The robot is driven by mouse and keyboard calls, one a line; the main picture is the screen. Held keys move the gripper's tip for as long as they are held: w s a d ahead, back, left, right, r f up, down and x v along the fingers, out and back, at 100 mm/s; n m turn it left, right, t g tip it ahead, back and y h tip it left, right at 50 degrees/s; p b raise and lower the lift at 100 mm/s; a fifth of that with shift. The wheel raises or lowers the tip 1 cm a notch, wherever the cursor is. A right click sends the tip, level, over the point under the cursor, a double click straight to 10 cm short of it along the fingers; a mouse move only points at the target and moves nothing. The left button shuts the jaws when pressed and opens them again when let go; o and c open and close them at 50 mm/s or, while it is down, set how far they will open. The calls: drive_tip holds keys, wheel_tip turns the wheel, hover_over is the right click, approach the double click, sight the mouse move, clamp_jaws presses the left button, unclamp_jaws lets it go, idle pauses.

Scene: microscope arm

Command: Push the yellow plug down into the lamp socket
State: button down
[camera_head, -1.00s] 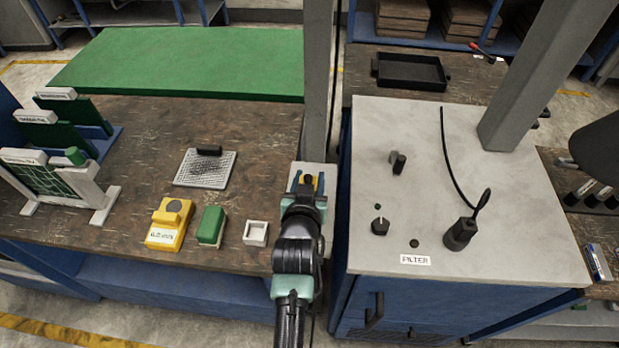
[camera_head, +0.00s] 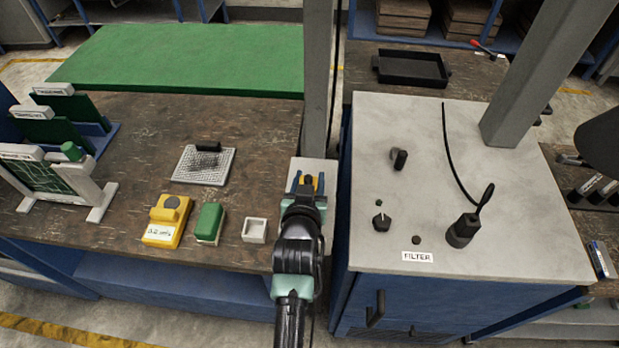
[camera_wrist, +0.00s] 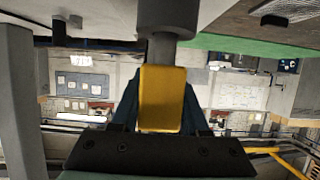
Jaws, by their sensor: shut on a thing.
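The yellow plug (camera_wrist: 162,98) is a rounded block between the two fingers of my gripper (camera_wrist: 160,118) in the wrist view. My gripper is shut on it. A grey stem joins the plug to a wider dark grey cylinder (camera_wrist: 167,18) at the picture's top edge; whether this is the lamp socket, and how deep any pin sits, I cannot tell. In the head view, my gripper (camera_head: 307,186) is over a pale plate (camera_head: 320,168) at the foot of the grey post. Only a little yellow shows between its blue fingers. The arm hides much of this spot.
The grey post (camera_head: 318,85) stands close behind my gripper. The cabinet (camera_head: 400,180) with knobs and a cable is close on the right.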

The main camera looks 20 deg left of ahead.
drive_tip(key=shift+f+b, duration=0.9)
drive_tip(key=shift+f, duration=0.2)
drive_tip(key=shift+c, duration=1.6)
unclamp_jaws()
drive_tip(key=shift+s, duration=0.1)
drive_tip(key=b+v, duration=0.2)
drive_tip(key=v, duration=1.1)
